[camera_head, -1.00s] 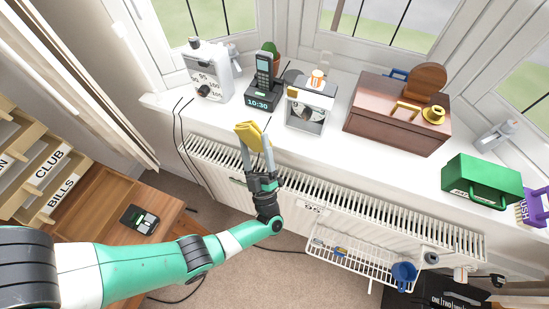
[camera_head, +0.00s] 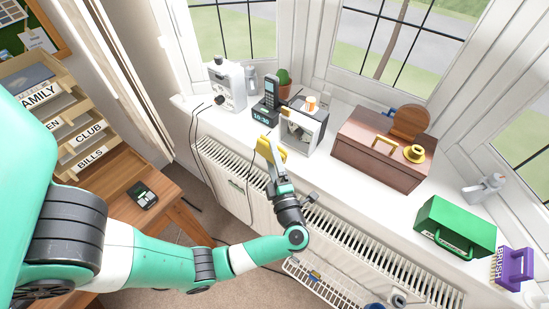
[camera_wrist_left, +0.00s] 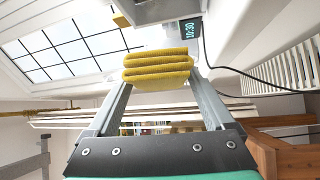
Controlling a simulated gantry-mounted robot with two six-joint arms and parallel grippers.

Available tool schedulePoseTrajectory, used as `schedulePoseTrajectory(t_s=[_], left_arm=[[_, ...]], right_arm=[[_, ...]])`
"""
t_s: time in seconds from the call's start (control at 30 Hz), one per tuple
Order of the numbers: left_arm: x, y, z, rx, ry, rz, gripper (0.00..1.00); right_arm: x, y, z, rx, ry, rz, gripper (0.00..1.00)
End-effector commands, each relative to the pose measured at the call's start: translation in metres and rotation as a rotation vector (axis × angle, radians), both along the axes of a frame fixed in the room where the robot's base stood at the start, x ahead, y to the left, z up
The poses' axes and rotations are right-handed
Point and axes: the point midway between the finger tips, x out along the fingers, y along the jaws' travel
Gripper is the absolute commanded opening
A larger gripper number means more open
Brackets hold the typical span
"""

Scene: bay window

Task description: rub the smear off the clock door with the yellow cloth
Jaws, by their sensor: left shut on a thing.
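My left gripper (camera_head: 271,154) is shut on the folded yellow cloth (camera_head: 268,147), held in front of the sill. The cloth also shows in the left wrist view (camera_wrist_left: 157,72), pinched in several layers between the fingertips. The white clock (camera_head: 318,128) stands on the sill just right of and beyond the cloth. Its door (camera_head: 297,140) faces the room, and a gap seems to remain between cloth and door. I cannot make out the smear on it. My right gripper is out of view.
A phone on a dock reading 10:30 (camera_head: 264,114) stands left of the clock. A green case (camera_head: 455,226) is farther right. A white radiator (camera_head: 350,232) runs below the sill.

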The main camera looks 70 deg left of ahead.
Motion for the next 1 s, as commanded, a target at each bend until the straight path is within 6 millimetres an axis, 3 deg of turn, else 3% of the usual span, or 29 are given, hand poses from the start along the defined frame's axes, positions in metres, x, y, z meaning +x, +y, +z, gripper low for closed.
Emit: schedulePoseTrajectory(t_s=[0.27, 0.7, 1.0], left_arm=[[0.009, 0.007, -0.002, 0.001, -0.001, 0.002, 0.09], [0.045, 0.034, -0.001, 0.0, -0.002, 0.001, 0.09], [0.048, 0.036, 0.0, 0.0, -0.001, -0.001, 0.09]], right_arm=[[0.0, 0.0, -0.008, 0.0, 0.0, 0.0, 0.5], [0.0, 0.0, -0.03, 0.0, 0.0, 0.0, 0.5], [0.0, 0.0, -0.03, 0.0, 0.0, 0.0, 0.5]])
